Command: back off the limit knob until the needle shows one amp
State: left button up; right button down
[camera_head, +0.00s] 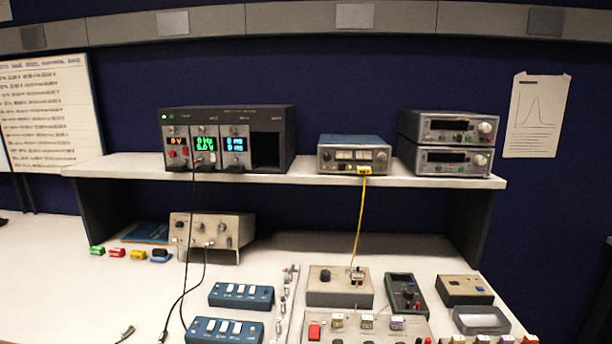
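No gripper shows in the head view. The limit knob and the needle cannot be singled out for sure. A blue-topped instrument (354,155) stands mid-shelf, with small pale windows and a dark round knob (381,157) at its right. A yellow tag and cable hang from its front. A beige unit (212,234) with several small knobs stands under the shelf at left. A grey-beige box (340,291) on the bench carries a dark knob (325,276) and the lower end of the yellow cable. Any needle reading is too small to tell.
A dark rack (228,137) with lit displays stands on the white shelf (300,176); two stacked instruments (447,143) stand at right. The bench's left is mostly clear.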

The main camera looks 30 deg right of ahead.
aim_at(381, 157)
jog(key=z, duration=1.3)
